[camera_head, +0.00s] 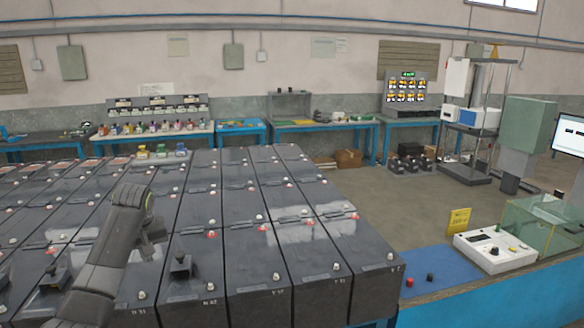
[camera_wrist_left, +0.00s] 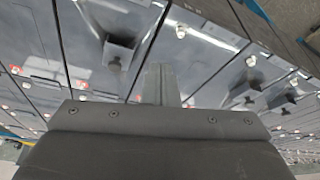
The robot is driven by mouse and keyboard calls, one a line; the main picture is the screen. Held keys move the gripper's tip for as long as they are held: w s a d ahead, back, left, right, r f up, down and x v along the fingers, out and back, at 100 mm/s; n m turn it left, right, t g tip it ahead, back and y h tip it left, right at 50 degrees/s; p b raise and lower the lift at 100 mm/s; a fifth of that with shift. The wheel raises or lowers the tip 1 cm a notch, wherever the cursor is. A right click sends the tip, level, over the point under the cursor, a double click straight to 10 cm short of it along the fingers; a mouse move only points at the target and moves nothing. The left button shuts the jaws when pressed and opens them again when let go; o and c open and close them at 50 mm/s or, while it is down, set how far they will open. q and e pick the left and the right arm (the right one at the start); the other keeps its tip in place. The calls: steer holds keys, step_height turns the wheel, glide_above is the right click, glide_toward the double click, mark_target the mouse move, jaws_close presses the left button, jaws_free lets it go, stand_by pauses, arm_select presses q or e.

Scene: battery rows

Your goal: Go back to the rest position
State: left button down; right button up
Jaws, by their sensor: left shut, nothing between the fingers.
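My left arm reaches in from the lower left in the head view. Its gripper (camera_head: 152,238) hangs over the rows of dark batteries (camera_head: 255,262), left of the middle of the block. In the left wrist view my left gripper (camera_wrist_left: 162,85) is shut, with its fingers together and nothing between them. Battery tops (camera_wrist_left: 200,45) with black raised fittings (camera_wrist_left: 118,55) lie beneath it. Whether the fingers touch a battery is not clear. My right gripper is not in view.
A blue-topped bench (camera_head: 440,268) at the right carries a white instrument box (camera_head: 495,250), a yellow sign (camera_head: 459,221) and two small knobs. A glass case (camera_head: 540,225) stands beside it. Benches with bottles and tools line the back wall. Grey floor (camera_head: 400,205) is open between.

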arm_select(q)
steer(key=s+d+f+m, duration=0.3)
steer(key=s+f+m, duration=0.1)
steer(key=s+f, duration=1.55)
steer(key=s+d+f+m, duration=0.1)
steer(key=s, duration=1.3)
steer(key=s+d+f+m, duration=0.1)
steer(key=s+d, duration=0.1)
steer(key=s, duration=1.1)
step_height(320, 180, down, 26)
steer(key=a+g+b, duration=0.1)
steer(key=a+b, duration=0.1)
steer(key=s+d+f+g+h+b, duration=0.1)
steer(key=s+f, duration=1.4)
steer(key=f, duration=0.2)
steer(key=shift+s+d, duration=0.25)
steer(key=shift+d, duration=0.1)
steer(key=shift+f, duration=0.1)
